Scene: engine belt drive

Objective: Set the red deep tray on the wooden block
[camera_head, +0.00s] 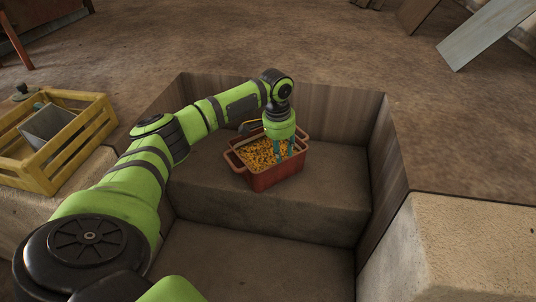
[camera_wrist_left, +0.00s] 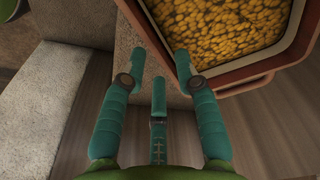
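The red deep tray (camera_head: 276,180), filled with yellow pieces, sits on a brown raised step (camera_head: 325,192) inside a wood-walled recess. In the left wrist view, its rim (camera_wrist_left: 245,79) crosses the upper right. My left gripper (camera_head: 284,153) is over the tray in the head view, fingers pointing down. In the left wrist view, my left gripper (camera_wrist_left: 160,68) has its teal fingers spread, with nothing clearly held between them. One fingertip is close to the tray's rim; I cannot tell if it touches. I cannot pick out a separate wooden block. My right gripper is not in view.
Wood-grained walls (camera_head: 384,165) enclose the recess. A yellow crate (camera_head: 88,138) with a grey box in it stands at the left. A pale stone block (camera_head: 465,245) is at the lower right. The step right of the tray and the lower level in front are bare.

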